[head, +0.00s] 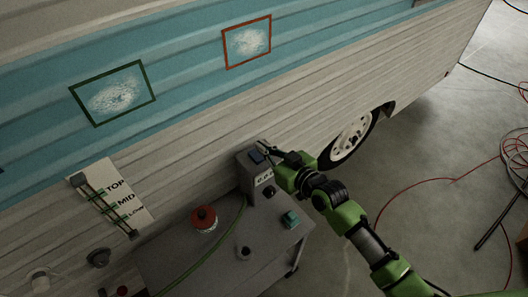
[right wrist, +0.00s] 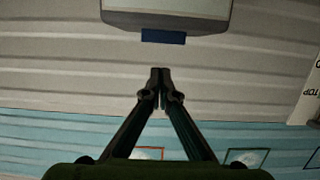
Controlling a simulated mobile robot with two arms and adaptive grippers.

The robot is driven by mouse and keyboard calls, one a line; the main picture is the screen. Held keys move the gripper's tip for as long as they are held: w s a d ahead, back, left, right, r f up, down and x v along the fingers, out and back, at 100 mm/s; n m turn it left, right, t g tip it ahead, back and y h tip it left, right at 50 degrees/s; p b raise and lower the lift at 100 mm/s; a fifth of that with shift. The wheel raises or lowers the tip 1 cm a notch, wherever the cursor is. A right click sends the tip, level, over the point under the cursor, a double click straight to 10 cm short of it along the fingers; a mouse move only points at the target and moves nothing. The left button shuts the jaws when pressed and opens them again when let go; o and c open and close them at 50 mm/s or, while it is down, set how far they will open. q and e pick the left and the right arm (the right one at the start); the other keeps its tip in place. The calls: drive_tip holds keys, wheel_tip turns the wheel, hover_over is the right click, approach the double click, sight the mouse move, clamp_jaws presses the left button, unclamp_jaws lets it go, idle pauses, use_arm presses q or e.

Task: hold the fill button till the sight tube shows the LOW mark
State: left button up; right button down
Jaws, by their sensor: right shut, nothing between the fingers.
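A grey box (head: 252,174) with a small display and a blue button (head: 257,156) on top stands on the cart against the camper wall. The blue button also shows in the right wrist view (right wrist: 163,37). My right gripper (head: 264,148) is shut and empty, its tips close to the button. In the right wrist view its fingertips (right wrist: 160,74) appear apart from the button. The sight tube (head: 104,207) runs slantwise along a white board marked TOP, MID and LOW (head: 134,211). Its liquid level is too small to tell. My left gripper is out of view.
The grey cart (head: 175,262) carries a red-topped container (head: 204,218), a green block (head: 290,219) and a dark knob (head: 243,253). A green hose crosses it. A camper wheel (head: 350,138) is at right; red hose lies on the floor.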

sight(264, 162)
drive_tip(key=shift+s+d+f, duration=0.1)
drive_tip(key=shift+d+f, duration=0.05)
drive_tip(key=shift+f, duration=1.3)
drive_tip(key=shift+f, duration=0.1)
